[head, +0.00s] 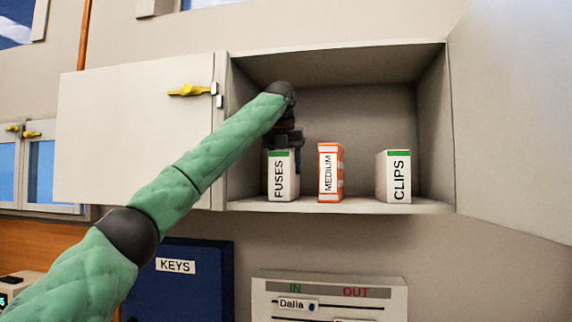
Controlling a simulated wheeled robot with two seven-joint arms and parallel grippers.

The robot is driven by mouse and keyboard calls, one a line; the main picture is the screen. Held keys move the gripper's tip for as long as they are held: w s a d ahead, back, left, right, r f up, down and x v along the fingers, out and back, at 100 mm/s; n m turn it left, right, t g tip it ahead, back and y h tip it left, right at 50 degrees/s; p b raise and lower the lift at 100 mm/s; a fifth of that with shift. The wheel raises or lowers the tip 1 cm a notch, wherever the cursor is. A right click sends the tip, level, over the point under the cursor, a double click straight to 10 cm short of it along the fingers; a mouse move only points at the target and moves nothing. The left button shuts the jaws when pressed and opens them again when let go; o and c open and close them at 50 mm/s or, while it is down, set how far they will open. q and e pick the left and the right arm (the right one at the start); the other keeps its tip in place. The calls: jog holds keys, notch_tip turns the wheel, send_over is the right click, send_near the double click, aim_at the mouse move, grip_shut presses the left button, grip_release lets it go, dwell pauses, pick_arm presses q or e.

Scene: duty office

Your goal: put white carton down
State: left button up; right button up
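A white carton with a green top band, labelled FUSES (281,177), stands upright at the left of the open cabinet's shelf (345,207). My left gripper (284,150) reaches in from above and is at the top of this carton. A dark finger shows along the carton's right side; the other finger is mostly hidden, so I cannot tell whether it grips the carton or is open around it. Another white carton with a green band, labelled CLIPS (399,180), stands upright at the right of the shelf. My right gripper is not in view.
An orange-and-white carton labelled MEDIUM (329,174) stands between the white cartons, close to my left gripper. Cabinet doors stand open at left (135,135) and right (515,120). Bare shelf lies between MEDIUM and CLIPS. A blue KEYS box (185,290) and an IN/OUT board (330,290) are below.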

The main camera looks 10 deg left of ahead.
pick_arm(q)
jog(key=shift+f, duration=0.1)
jog(key=o, duration=1.2)
jog(key=shift+c, duration=0.2)
